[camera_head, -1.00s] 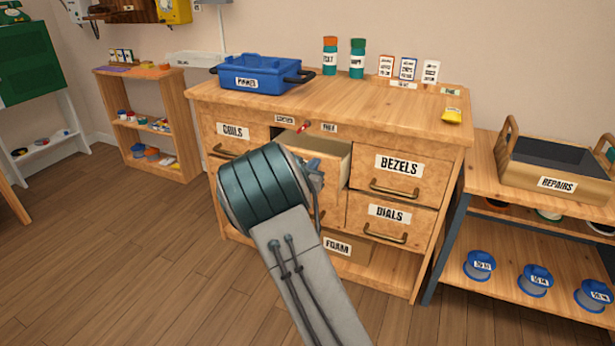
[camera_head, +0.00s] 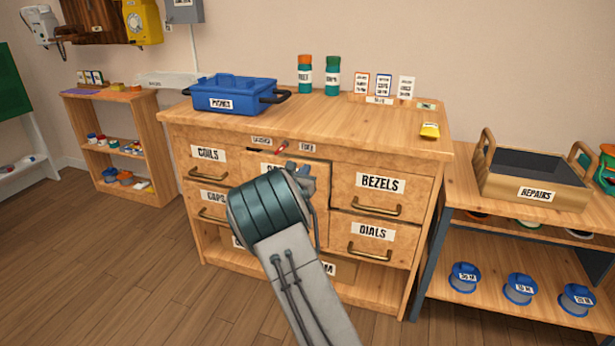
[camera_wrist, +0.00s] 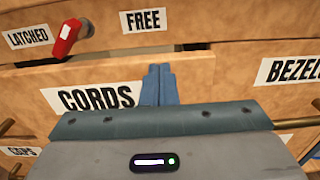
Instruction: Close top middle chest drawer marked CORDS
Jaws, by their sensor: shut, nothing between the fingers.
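The CORDS drawer (camera_wrist: 98,97) is the top middle one in the chest. Its front looks almost in line with the neighbouring drawers, with a dark gap at its upper left edge; I cannot tell whether it is fully flush. My gripper (camera_wrist: 158,72) is shut and empty, its fingertips against or very near the drawer front, right of the CORDS label. In the head view my gripper (camera_head: 303,170) and wrist hide most of that drawer. A red lever (camera_wrist: 68,40) sits above it between the LATCHED and FREE labels, its red end pointing down and left.
The COILS drawer (camera_head: 208,172) is left of it and the BEZELS drawer (camera_head: 380,197) right, both closed. The chest top (camera_head: 330,120) holds a blue PHONES bin (camera_head: 235,93), two jars and small cards. A REPAIRS crate (camera_head: 535,185) stands on the right bench.

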